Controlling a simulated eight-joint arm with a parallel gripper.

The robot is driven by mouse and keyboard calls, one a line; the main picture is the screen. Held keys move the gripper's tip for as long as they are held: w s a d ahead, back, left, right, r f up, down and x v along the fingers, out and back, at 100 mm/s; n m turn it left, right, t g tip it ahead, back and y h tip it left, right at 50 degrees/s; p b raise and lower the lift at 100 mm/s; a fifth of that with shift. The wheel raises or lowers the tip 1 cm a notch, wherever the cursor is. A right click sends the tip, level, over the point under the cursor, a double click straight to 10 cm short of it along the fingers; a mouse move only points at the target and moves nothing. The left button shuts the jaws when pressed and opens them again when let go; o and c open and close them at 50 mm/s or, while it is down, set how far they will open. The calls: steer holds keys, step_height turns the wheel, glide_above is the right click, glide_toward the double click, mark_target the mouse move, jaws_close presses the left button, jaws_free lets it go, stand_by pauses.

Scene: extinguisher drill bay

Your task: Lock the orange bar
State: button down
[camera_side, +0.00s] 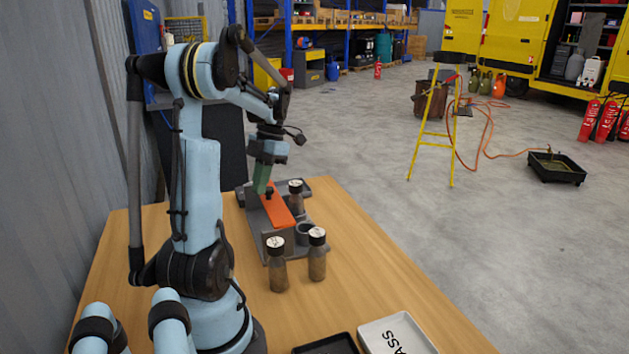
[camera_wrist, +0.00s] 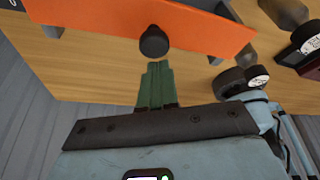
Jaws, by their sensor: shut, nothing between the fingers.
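The orange bar (camera_side: 277,210) lies on a grey fixture (camera_side: 253,216) on the wooden table. In the wrist view the orange bar (camera_wrist: 200,28) crosses the top of the picture, with a black round knob (camera_wrist: 154,42) on its near side. My gripper (camera_side: 262,188) is at the far end of the bar in the side view. In the wrist view its green fingers (camera_wrist: 157,70) are shut and empty, pointing at the knob with a small gap seen between them in the picture. Whether the fingers touch the knob or bar in depth I cannot tell.
One bottle (camera_side: 296,196) stands in the fixture beside an empty round holder (camera_side: 308,232). Two bottles (camera_side: 277,264) (camera_side: 317,254) stand on the table (camera_side: 345,240) in front. A white tray (camera_side: 385,338) and a black tray (camera_side: 325,345) lie at the near edge. The table's right side is clear.

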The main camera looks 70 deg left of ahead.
mark_target(272, 192)
steer(key=shift+w, duration=0.1)
steer(key=shift+w+a, duration=0.1)
steer(key=shift+w, duration=1.5)
steer(key=shift+s+d+r, duration=0.1)
steer(key=shift+s+d, duration=0.15)
steer(key=shift+s, duration=0.3)
step_height(272, 192, up, 10)
steer(key=shift+a, duration=0.1)
